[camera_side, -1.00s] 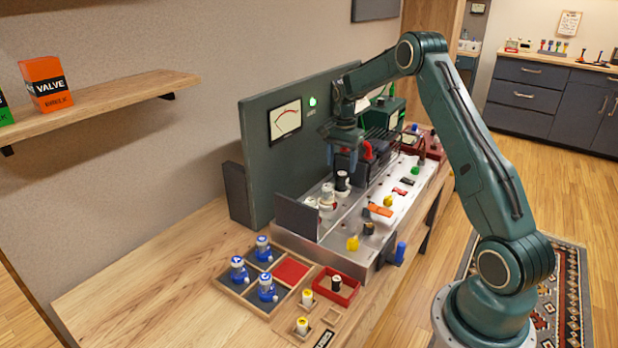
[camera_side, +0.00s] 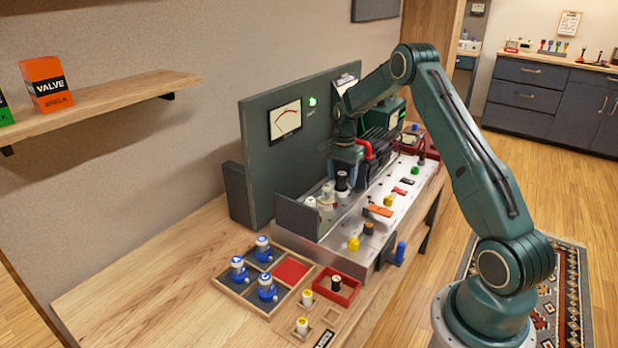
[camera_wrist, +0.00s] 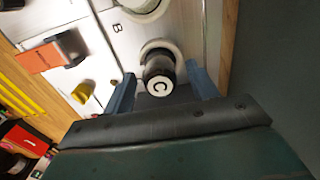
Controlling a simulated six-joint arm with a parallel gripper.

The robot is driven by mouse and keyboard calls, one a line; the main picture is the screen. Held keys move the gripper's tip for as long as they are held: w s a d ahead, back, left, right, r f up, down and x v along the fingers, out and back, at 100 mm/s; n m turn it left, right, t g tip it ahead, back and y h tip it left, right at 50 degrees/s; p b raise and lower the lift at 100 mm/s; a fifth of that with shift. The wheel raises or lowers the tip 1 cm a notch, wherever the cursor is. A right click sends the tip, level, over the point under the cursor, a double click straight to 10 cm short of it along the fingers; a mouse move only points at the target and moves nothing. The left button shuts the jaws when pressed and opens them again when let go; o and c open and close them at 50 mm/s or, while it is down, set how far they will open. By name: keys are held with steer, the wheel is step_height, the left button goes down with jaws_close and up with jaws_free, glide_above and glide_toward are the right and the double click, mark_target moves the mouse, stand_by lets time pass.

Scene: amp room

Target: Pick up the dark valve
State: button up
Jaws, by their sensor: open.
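The dark valve (camera_side: 342,181) stands upright in the chassis, below my gripper (camera_side: 344,169) in the side view. In the wrist view the dark valve (camera_wrist: 158,72) shows a pale top with a letter C, near a pale ring socket. My gripper (camera_wrist: 161,80) is open, with one blue finger on each side of the valve. The fingers look apart from the valve, though exact contact is hard to tell. Pale valves (camera_side: 326,196) stand just to the left on the same chassis.
The green meter panel (camera_side: 285,150) rises close behind the valve. A red handle and dark block (camera_side: 366,152) stand right beside the gripper. Yellow knobs (camera_side: 353,243) and an orange part (camera_side: 380,210) sit on the chassis front.

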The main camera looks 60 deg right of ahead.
mark_target(342, 173)
steer(key=c, duration=1.1)
steer(key=shift+r, duration=0.1)
step_height(342, 173, up, 20)
steer(key=shift+f, duration=0.1)
stand_by(0.6)
